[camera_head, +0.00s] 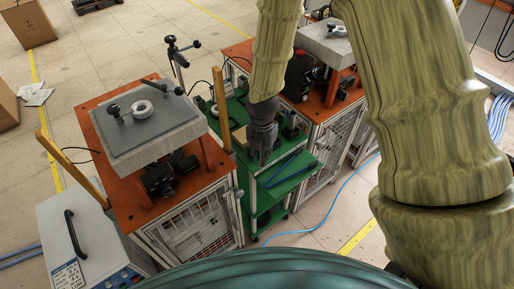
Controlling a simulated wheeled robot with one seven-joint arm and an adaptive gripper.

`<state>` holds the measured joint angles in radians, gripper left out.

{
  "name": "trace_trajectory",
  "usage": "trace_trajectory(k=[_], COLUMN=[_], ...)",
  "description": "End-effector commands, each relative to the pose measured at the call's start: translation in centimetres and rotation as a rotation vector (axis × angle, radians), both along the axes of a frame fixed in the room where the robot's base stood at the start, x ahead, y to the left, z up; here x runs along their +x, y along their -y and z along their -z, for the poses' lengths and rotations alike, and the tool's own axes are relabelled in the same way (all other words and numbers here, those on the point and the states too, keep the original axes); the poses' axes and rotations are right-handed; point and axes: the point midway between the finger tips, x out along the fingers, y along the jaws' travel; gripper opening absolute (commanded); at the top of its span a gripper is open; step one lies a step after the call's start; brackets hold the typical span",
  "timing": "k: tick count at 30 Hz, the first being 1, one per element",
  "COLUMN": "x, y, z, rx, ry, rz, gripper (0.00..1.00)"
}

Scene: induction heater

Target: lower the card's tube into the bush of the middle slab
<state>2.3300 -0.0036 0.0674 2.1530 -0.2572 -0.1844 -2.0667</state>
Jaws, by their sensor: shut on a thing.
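My gripper (263,150) is dark grey and points down over the green cart in the middle of the view. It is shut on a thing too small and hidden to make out. I cannot pick out the card or its tube. A grey slab (180,132) with a pale ring-shaped bush (142,109) and black clamp knobs lies on the orange-topped stand at left. A second slab (325,45) with a similar ring (338,31) is at the upper right, partly cut off by my arm. I cannot tell which slab is the middle one.
The green cart (268,185) holds dark blue bars and small dark items. Orange-topped stands (105,135) with mesh cabinets flank it. A black post with a lever (180,62) and yellow posts (221,105) rise near the cart. A blue cable (335,200) crosses the floor.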

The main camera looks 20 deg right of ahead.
Motion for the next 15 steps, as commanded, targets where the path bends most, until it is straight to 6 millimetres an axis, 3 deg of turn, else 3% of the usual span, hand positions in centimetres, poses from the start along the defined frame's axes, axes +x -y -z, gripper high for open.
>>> trace_trajectory(k=[6, 15], x=[-4.7, -7.8], y=[-0.2, -0.3], z=[-0.2, -0.7], rx=[-0.001, 0.0], ry=[0.001, 0.0], rz=[-0.001, -0.001], gripper=[0.0, 0.0])
